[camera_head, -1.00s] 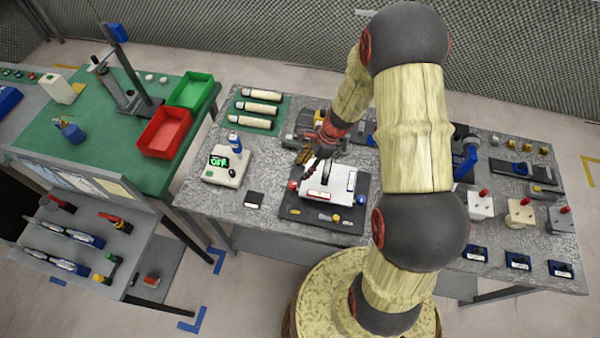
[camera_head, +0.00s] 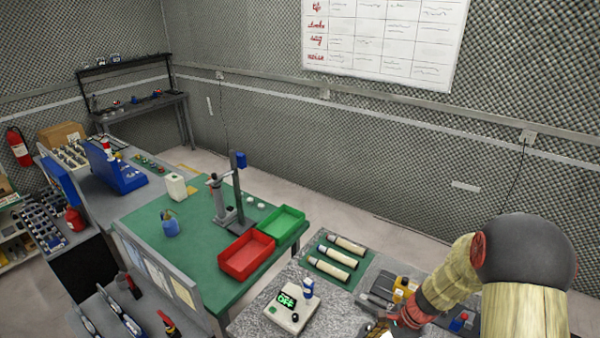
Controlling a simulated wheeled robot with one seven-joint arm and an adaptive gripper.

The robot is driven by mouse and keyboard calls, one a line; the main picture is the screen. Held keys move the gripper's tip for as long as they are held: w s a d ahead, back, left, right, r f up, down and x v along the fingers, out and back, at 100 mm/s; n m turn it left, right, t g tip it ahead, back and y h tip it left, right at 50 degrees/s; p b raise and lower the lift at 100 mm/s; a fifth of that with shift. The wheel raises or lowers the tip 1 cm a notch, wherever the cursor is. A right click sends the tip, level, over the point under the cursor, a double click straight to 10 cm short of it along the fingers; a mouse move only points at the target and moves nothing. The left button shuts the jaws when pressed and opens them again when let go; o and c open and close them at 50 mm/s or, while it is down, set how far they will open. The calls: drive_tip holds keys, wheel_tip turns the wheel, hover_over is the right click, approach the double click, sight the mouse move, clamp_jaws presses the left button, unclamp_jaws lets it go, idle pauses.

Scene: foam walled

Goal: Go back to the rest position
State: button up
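My arm (camera_head: 520,258) shows at the lower right of the head view, bent down over the grey speckled table (camera_head: 250,322). My gripper (camera_head: 378,328) is at the bottom edge, low over the table and partly cut off. Its fingers are too small and too cropped to show whether they are open or shut, or whether they hold anything.
A white device with a green display (camera_head: 291,308) stands left of my gripper. Several pale cylinders lie on a green mat (camera_head: 312,266). A red bin (camera_head: 246,257) and a green bin (camera_head: 281,224) stand on the green bench (camera_head: 190,255). A whiteboard (camera_head: 385,35) hangs on the foam wall.

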drive_tip(key=s+a+r+n+t+h+b, duration=0.2)
drive_tip(key=s+r+n+b, duration=0.6)
drive_tip(key=n+b, duration=0.1)
drive_tip(key=s+a+r+n+t+h+b, duration=0.2)
drive_tip(key=s+r+n+t+b, duration=0.1)
drive_tip(key=s+r+n+b, duration=0.5)
drive_tip(key=shift+s+a+r+n+h+b, duration=0.2)
drive_tip(key=shift+s+r+n+h+b, duration=0.15)
drive_tip(key=shift+s+r+b, duration=0.55)
drive_tip(key=shift+w+f, duration=0.1)
drive_tip(key=shift+f, duration=0.15)
